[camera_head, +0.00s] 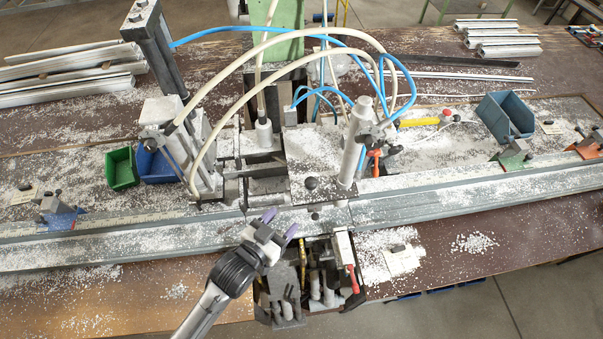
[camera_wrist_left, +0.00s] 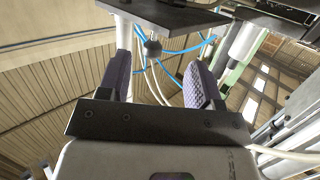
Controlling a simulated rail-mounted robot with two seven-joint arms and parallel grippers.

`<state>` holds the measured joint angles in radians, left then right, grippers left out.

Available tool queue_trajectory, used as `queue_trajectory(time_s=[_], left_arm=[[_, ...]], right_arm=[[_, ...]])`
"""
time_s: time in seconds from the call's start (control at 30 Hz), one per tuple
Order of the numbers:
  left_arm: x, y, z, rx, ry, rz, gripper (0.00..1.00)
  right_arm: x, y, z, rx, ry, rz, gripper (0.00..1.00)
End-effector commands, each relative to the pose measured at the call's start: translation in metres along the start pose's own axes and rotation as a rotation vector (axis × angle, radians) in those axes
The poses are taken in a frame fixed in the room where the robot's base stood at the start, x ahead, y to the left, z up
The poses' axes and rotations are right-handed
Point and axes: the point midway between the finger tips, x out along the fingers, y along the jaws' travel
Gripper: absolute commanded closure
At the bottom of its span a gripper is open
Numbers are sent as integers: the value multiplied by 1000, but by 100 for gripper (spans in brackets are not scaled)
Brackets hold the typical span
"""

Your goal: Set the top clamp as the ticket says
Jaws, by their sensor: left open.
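My left gripper (camera_head: 280,222) is open and empty, its purple-padded fingers just in front of the grey profile rail (camera_head: 400,208). Behind it stands the clamp machine, with a pale upright cylinder (camera_head: 354,145) on a dusty plate (camera_head: 315,150) and a clamp block (camera_head: 165,115) at left. I cannot tell which part is the top clamp. In the left wrist view the open fingers (camera_wrist_left: 160,82) point up towards a dark plate (camera_wrist_left: 175,14) with a small knobbed stud (camera_wrist_left: 152,46) below it. A pale card (camera_head: 401,260) lies in front of the rail; its writing is unreadable.
A green bin (camera_head: 121,168), a blue bin (camera_head: 505,116) and looping hoses (camera_head: 300,38) surround the machine.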

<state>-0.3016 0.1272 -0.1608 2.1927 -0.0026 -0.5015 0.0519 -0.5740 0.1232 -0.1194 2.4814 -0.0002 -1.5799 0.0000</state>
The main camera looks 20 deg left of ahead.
Motion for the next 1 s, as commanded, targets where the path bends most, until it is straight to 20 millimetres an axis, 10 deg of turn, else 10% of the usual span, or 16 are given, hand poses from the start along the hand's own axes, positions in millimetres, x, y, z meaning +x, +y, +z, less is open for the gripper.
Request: queue_trajectory(time_s=[0.37,1.0], left_arm=[[6,2,-35,-22,203,12,41],[109,3,-56,-23,198,12,41]], right_arm=[[-1,-4,4,8,-12,-10,57],[-15,1,-2,-4,-8,1,57]])
